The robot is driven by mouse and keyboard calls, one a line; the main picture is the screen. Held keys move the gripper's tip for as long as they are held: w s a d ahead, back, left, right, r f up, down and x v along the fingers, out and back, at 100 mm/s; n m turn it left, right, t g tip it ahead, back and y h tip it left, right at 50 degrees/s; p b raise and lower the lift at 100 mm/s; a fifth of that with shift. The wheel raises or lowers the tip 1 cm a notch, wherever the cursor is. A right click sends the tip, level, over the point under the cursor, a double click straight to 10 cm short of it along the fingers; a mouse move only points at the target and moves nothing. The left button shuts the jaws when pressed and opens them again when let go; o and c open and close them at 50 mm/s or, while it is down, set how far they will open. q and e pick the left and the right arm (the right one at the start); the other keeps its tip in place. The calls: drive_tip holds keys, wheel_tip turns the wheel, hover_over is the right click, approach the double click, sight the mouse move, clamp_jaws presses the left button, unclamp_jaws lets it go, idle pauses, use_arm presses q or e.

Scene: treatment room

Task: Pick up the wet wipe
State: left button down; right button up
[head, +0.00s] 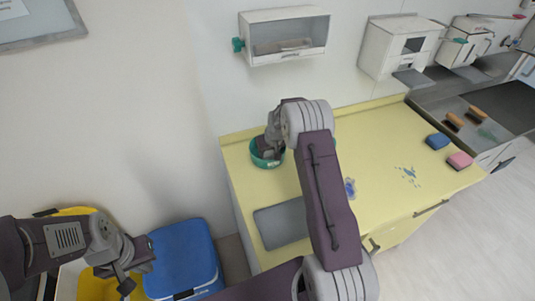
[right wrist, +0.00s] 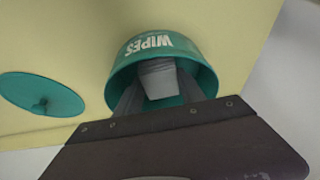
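The wet wipe (right wrist: 158,80) is a pale, folded piece standing in the mouth of a green round tub (right wrist: 123,72) marked WIPES. In the head view the tub (head: 268,163) stands near the left back of the yellow counter, and the wipe is hidden there. My right gripper (right wrist: 160,88) reaches into the tub, its fingers apart on either side of the wipe; I cannot tell whether they touch it. In the head view my right gripper (head: 268,150) is over the tub. My left gripper (head: 135,278) hangs low at the left, away from the counter; its fingers are unclear.
A green lid (right wrist: 42,94) lies beside the tub. Blue (head: 184,255) and yellow (head: 95,288) bins stand near my left gripper.

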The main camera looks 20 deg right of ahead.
sight(268, 152)
drive_tip(key=shift+r, duration=0.1)
drive_tip(key=shift+w+r, duration=0.1)
drive_tip(key=shift+r, duration=0.2)
wheel_tip(268, 152, up, 3)
drive_tip(key=shift+r+b, duration=0.1)
drive_tip(key=shift+b, duration=0.35)
drive_tip(key=s+d+r+b, duration=0.1)
drive_tip(key=s+d+r, duration=0.1)
drive_tip(key=s, duration=0.3)
drive_tip(key=s+d+r+b, duration=0.1)
drive_tip(key=s+d+r, duration=0.2)
drive_tip(key=s+r, duration=0.2)
drive_tip(key=shift+s, duration=0.4)
drive_tip(key=o, duration=0.7)
drive_tip(key=c, duration=0.6)
drive_tip(key=shift+w+d, duration=0.1)
drive_tip(key=shift+w, duration=0.05)
